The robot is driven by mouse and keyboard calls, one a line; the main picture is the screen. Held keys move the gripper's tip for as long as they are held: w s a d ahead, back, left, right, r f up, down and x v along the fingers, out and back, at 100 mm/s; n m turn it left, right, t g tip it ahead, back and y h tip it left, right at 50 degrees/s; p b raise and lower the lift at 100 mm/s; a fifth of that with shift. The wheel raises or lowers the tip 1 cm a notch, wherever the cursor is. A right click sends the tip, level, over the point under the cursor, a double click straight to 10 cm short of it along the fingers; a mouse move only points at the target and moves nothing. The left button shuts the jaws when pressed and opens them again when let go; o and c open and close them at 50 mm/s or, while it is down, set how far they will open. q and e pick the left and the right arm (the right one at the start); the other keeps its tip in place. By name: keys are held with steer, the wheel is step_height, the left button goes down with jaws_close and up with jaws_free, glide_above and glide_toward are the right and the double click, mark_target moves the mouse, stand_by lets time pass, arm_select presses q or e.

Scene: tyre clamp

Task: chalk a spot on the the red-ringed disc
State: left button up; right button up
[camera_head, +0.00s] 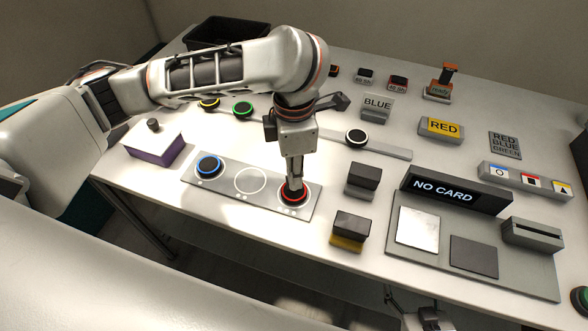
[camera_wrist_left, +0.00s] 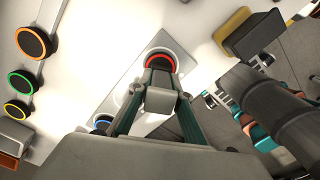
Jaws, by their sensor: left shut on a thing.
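The red-ringed disc (camera_head: 304,194) sits at the right end of a grey plate, its dark middle largely covered by my left gripper. Its red rim also shows in the wrist view (camera_wrist_left: 160,55). My left gripper (camera_head: 293,188) points straight down over it, fingertips at or just above its face; I cannot tell whether they touch. The gripper is shut on a small grey block (camera_wrist_left: 160,101), mostly hidden between the fingers; its kind is unclear.
The grey plate (camera_head: 215,185) also holds a blue-ringed disc (camera_head: 209,167) and an empty white circle (camera_head: 250,180). A purple-sided box (camera_head: 152,148) stands left. Dark blocks (camera_head: 362,180) and a "NO CARD" display (camera_head: 443,190) stand right.

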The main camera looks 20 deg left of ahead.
stand_by(0.3)
arm_select(q)
steer(key=shift+f, duration=0.4)
stand_by(0.6)
step_height(320, 180, up, 2)
steer(key=shift+r+p, duration=0.25)
steer(key=shift+p, duration=0.85)
steer(key=shift+r, duration=2.25)
